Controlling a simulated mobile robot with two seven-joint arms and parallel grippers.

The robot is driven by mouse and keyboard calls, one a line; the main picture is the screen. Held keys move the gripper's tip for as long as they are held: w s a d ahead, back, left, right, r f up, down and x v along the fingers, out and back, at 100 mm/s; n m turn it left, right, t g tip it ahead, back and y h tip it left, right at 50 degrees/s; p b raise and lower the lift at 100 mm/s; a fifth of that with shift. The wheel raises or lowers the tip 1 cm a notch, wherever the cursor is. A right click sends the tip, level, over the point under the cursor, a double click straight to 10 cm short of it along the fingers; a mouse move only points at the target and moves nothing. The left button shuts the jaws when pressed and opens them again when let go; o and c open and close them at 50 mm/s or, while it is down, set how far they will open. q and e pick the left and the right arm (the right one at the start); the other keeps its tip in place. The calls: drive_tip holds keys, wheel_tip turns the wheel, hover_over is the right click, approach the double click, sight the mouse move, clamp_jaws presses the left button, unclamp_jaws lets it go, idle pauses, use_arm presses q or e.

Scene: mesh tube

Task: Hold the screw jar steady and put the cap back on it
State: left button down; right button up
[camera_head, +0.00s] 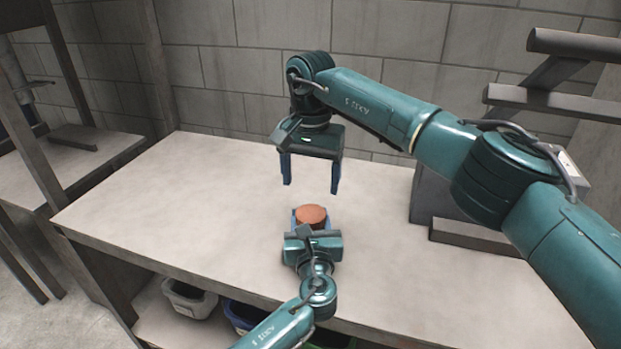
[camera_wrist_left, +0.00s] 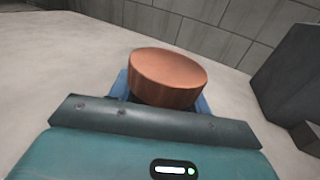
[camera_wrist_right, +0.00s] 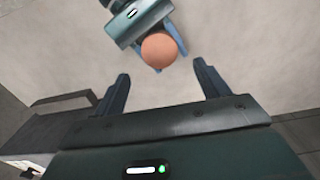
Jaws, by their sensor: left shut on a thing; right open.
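A round copper-coloured top (camera_head: 311,215), which looks like the cap, sits between the fingers of my left gripper (camera_head: 310,224) at the table's front. The jar body below is hidden by the gripper, so I cannot tell how far the cap is seated. My left gripper is shut around this piece. My right gripper (camera_head: 311,188) is open and empty, fingers pointing down, above and behind it. In the right wrist view the copper top (camera_wrist_right: 159,50) lies beyond the open fingertips, apart from them.
The pale table (camera_head: 200,210) is clear to the left and around the grippers. A grey box-like block (camera_head: 430,195) stands at the right, with a dark bar (camera_head: 470,236) before it. A block wall is behind. Bins (camera_head: 190,298) sit on the shelf below.

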sight(311, 213)
drive_tip(key=shift+f, duration=0.1)
drive_tip(key=shift+f, duration=3.95)
drive_tip(key=shift+c, duration=0.2)
drive_tip(key=c, duration=1)
drive_tip(key=m, duration=0.3)
drive_tip(key=o, duration=1.1)
